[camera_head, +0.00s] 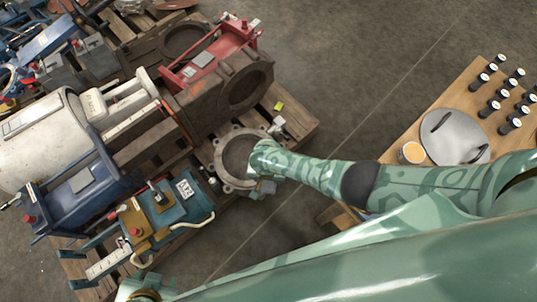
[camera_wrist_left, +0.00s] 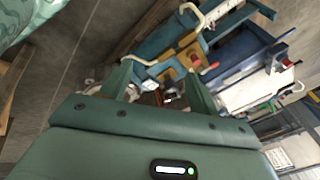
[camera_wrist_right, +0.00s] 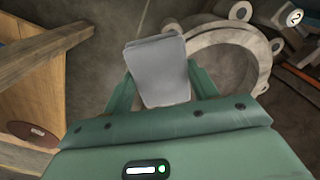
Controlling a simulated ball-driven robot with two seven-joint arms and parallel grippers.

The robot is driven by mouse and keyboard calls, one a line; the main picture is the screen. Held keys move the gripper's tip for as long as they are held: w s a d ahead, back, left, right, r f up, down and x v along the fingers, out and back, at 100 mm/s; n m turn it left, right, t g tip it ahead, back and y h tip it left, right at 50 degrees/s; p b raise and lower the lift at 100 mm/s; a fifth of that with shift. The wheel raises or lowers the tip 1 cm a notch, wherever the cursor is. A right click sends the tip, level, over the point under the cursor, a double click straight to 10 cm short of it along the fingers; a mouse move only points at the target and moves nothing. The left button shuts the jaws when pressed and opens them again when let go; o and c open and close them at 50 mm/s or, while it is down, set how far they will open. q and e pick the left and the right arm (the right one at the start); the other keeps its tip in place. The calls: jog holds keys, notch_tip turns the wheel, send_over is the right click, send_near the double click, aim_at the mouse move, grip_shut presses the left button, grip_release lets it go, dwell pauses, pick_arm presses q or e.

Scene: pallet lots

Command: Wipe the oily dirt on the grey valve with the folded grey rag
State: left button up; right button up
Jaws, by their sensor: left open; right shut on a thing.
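The grey valve (camera_head: 221,164) is a round, bolted ring on the pallet, just left of my right gripper (camera_head: 264,183). In the right wrist view the valve (camera_wrist_right: 262,62) curves behind and right of the rag. The folded grey rag (camera_wrist_right: 158,70) is held between the right fingers, which are shut on it. I cannot tell whether the rag touches the valve. No oily dirt can be made out clearly, and my arm hides part of the ring. My left gripper (camera_wrist_left: 160,82) is open and empty, pointing towards the teal and yellow equipment; only a bit of that arm shows at the head view's bottom left.
Left of the valve, the pallet carries teal-yellow equipment (camera_head: 178,215), a rusty-brown housing with a red frame (camera_head: 235,38) and a white cylinder (camera_head: 40,140). A wooden table (camera_head: 455,97) with a round plate (camera_head: 457,145) and several small jars stands right. Floor between is clear.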

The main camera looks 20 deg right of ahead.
notch_tip(320, 180, up, 3)
jog(key=p, duration=0.3)
jog(key=shift+r, duration=0.1)
jog(key=shift+f, duration=0.2)
